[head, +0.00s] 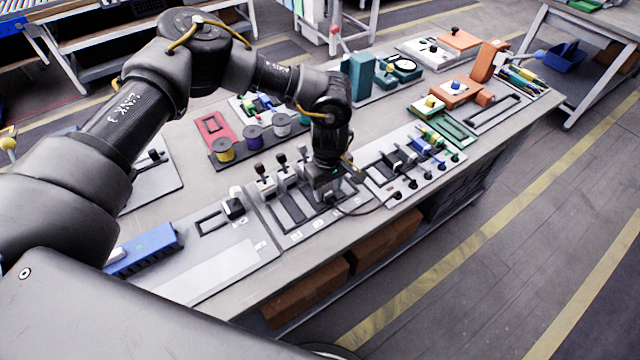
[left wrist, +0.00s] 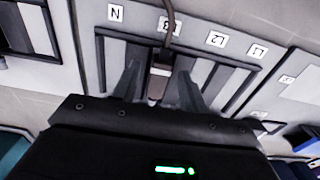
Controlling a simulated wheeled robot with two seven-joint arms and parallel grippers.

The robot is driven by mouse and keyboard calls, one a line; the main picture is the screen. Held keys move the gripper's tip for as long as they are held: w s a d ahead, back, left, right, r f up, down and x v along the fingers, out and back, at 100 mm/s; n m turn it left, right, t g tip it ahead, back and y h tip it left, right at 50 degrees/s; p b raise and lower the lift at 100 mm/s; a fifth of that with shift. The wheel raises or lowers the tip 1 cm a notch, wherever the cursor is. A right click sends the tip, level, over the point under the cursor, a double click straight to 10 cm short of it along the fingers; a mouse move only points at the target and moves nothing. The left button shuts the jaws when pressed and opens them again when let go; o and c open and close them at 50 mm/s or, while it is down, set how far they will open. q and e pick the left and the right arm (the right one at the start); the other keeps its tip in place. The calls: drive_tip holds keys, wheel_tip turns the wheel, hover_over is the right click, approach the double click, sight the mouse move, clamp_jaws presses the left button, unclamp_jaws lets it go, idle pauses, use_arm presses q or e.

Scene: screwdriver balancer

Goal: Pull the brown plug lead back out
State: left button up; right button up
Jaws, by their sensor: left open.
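My left gripper (head: 325,196) is over the slotted panel (head: 252,203) in the head view. In the left wrist view the open fingers (left wrist: 158,92) stand on either side of a plug (left wrist: 160,68), with gaps beside it. A brown lead (left wrist: 170,22) runs from this plug past the label that reads L3, and the plug sits in line with that label's slot. The lead also shows in the head view (head: 372,212), curving right along the bench's front edge. How deep the plug sits is hidden. My right gripper is not in view.
Several dark-topped upright plugs or handles (head: 283,160) stand at the panel's back edge. A board with black knobs (head: 413,184) lies to the right. Spools (head: 253,138) stand behind. A blue block (head: 142,250) lies on the left board.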

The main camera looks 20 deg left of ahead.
use_arm(q)
drive_tip(key=shift+r+p, duration=1.2)
drive_tip(key=shift+r, duration=1.9)
